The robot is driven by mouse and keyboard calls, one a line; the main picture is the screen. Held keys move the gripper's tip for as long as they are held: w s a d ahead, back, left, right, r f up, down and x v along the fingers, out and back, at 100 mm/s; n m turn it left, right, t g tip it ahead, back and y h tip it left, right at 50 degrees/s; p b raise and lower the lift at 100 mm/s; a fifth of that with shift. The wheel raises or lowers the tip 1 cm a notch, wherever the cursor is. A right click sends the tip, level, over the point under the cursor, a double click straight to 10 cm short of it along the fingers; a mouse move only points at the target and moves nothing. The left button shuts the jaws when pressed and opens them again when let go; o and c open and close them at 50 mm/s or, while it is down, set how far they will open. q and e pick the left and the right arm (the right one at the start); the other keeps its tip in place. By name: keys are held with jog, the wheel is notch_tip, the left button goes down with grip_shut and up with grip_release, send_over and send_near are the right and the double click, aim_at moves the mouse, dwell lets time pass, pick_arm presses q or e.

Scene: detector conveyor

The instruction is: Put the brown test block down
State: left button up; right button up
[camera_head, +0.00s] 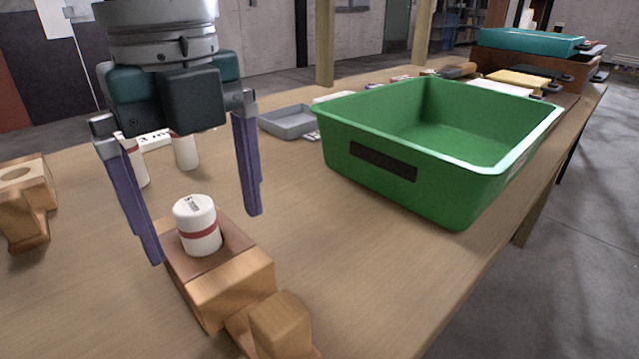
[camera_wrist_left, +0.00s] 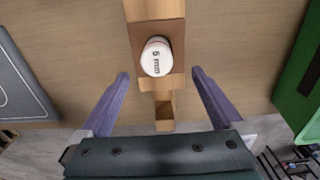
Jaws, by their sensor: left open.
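The test block (camera_head: 199,226) is a white cylinder with a brownish-red band and dark print on its top. It stands upright on the brown top (camera_head: 236,241) of a wooden stand (camera_head: 232,288). My left gripper (camera_head: 204,237) is open, with one purple finger on each side of the cylinder and a gap on both sides. In the left wrist view the cylinder (camera_wrist_left: 157,57) lies just beyond the open fingertips (camera_wrist_left: 160,76), between their lines. My right gripper does not show.
A green bin (camera_head: 440,140) stands to the right on the wooden table. More white cylinders (camera_head: 185,150) stand behind the gripper, and another wooden stand (camera_head: 25,200) is at the left. A grey tray (camera_head: 287,122) is farther back. Table between stand and bin is clear.

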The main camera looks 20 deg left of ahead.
aim_at(215, 255)
pick_arm(q)
notch_tip(215, 255, up, 6)
jog(key=shift+f+p, duration=0.1)
jog(key=shift+p, duration=0.4)
